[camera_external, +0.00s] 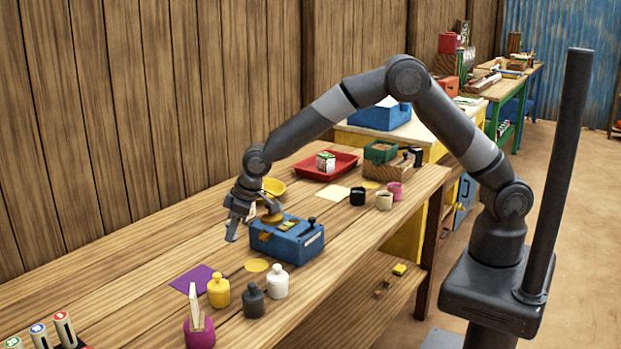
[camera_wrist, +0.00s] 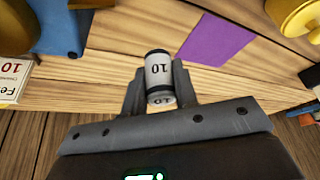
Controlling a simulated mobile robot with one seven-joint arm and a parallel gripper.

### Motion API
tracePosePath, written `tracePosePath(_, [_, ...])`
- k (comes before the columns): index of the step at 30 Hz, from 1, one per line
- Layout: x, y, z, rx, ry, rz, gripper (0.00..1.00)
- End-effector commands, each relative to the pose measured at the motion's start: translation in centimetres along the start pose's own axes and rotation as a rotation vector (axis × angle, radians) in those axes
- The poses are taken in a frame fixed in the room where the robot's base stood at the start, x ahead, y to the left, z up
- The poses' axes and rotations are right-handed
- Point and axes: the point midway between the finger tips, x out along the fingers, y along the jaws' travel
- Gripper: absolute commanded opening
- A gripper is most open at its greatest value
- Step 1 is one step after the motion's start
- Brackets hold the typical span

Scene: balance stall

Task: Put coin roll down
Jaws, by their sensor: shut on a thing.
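My gripper (camera_external: 236,228) is shut on the coin roll (camera_wrist: 158,72), a grey cylinder marked 10, held between the fingers in the wrist view. In the external view my gripper is over the table (camera_external: 130,265), just left of the blue balance (camera_external: 287,243), and I cannot make out the roll there. The wrist view shows bare planks behind the roll and a purple mat (camera_wrist: 215,39) beyond it to the right; the external view also shows the mat (camera_external: 198,280). I cannot tell how high the roll is above the table.
Yellow (camera_external: 218,292), dark (camera_external: 252,301) and white (camera_external: 278,283) bottle-shaped weights stand in front of the balance. A magenta holder (camera_external: 199,332) and several capped cylinders (camera_external: 63,329) are at the near left. A red tray (camera_external: 325,168) lies farther back. Bare planks lie left of my gripper.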

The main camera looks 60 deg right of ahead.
Motion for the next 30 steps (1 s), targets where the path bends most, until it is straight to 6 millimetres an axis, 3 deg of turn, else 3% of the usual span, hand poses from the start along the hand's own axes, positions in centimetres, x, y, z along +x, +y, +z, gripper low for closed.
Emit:
tracePosePath(3, [1.8, -2.0, -0.7, -0.002, 0.001, 0.000, 0.00])
tracePosePath(7, [2.8, -3.1, -1.0, -0.001, 0.002, 0.000, 0.00])
tracePosePath(11, [3.3, -3.4, -1.0, 0.001, 0.002, 0.000, 0.00])
tracePosePath(19, [6.6, -3.4, 0.4, 0.001, -0.001, 0.000, 0.00])
tracePosePath(30, [7.0, -3.3, 0.5, 0.001, 0.002, 0.000, 0.00])
